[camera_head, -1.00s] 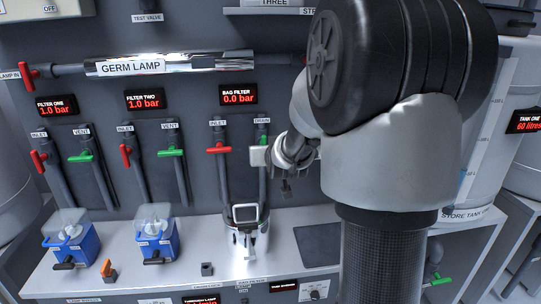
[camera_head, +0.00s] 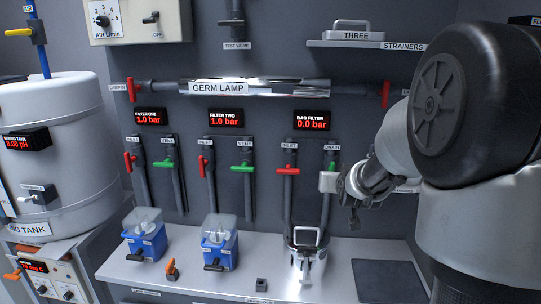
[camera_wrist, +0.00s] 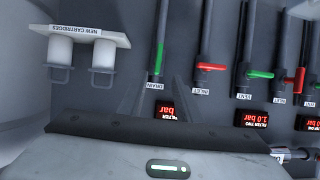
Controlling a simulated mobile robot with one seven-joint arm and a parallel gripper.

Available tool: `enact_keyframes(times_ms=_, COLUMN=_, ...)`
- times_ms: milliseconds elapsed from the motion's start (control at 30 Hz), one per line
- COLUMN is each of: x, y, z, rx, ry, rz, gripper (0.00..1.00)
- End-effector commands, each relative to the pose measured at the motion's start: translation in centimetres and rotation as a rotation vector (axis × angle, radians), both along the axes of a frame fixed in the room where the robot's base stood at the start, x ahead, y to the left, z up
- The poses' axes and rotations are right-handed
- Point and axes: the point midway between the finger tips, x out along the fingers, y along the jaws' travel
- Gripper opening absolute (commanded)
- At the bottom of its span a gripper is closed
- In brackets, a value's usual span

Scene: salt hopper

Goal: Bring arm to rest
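My arm fills the right side of the head view. My gripper (camera_head: 355,218) is at its end, in front of the grey wall beside the bag filter's drain pipe. The gripper appears clear of the red inlet handle (camera_head: 288,171) and the green drain handle (camera_wrist: 159,58). The drain handle is mostly hidden in the head view by a pale part of my wrist.
The bag filter (camera_head: 306,252) stands on the bench below my gripper, left of a dark panel (camera_head: 390,281). Two blue filter units (camera_head: 144,236) (camera_head: 219,243) stand farther left. Above are the germ lamp (camera_head: 250,87) and strainer shelf (camera_head: 366,44). A new-cartridges holder (camera_wrist: 82,34) shows in the wrist view.

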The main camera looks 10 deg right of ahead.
Motion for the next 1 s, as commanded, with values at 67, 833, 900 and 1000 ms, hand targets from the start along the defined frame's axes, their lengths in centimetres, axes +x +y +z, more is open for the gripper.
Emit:
enact_keyframes(times_ms=67, x=-0.9, y=1.7, z=2.0, rx=0.000, ry=0.024, rz=0.024, gripper=0.31)
enact_keyframes(times_ms=833, x=-34.1, y=16.4, z=11.3, rx=0.074, ry=0.668, rz=0.265, gripper=0.31)
enact_keyframes(times_ms=900, x=-34.3, y=16.4, z=11.2, rx=0.076, ry=0.674, rz=0.266, gripper=0.31)
enact_keyframes(times_ms=1000, x=-34.3, y=16.4, z=11.2, rx=0.076, ry=0.674, rz=0.265, gripper=0.31)
